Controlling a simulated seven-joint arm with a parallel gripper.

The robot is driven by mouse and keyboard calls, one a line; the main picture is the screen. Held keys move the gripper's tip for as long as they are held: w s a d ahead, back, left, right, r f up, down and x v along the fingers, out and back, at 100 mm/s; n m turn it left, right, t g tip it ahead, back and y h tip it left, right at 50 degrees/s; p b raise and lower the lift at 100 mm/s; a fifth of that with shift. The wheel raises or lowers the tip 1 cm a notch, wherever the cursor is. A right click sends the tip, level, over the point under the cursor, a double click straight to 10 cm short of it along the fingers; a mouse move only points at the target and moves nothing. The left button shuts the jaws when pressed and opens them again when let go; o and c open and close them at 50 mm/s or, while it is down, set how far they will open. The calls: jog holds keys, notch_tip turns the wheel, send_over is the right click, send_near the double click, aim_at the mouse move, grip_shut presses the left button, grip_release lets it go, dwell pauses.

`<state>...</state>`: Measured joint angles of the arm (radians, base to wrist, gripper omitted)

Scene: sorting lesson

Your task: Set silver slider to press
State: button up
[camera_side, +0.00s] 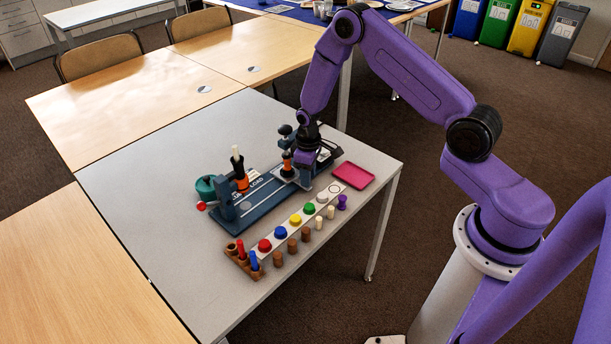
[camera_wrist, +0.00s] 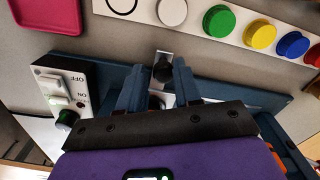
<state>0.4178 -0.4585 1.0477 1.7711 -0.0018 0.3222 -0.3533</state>
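The silver slider (camera_side: 303,181) sits on a dark blue base (camera_side: 262,206) on the grey table, close under my gripper (camera_side: 303,165). In the wrist view a silver strip (camera_wrist: 162,57) with a black knob (camera_wrist: 163,72) shows between the fingertips of my gripper (camera_wrist: 159,78). The fingers are apart, one on each side of the knob; I cannot tell whether they touch it. "LOAD" is printed on the base, left of the slider. No press label is readable. My gripper hides part of the slider.
A black-topped post with an orange collar (camera_side: 287,160) stands just left of my gripper. Another orange-collared post (camera_side: 240,180) and a teal round part (camera_side: 206,187) are farther left. A switch box (camera_wrist: 68,92), pink tray (camera_side: 353,175) and coloured button strip (camera_side: 295,220) lie nearby.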

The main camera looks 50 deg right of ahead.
jog(key=shift+o, duration=0.9)
jog(key=shift+d, duration=0.15)
jog(key=shift+r, duration=0.15)
notch_tip(320, 180, up, 17)
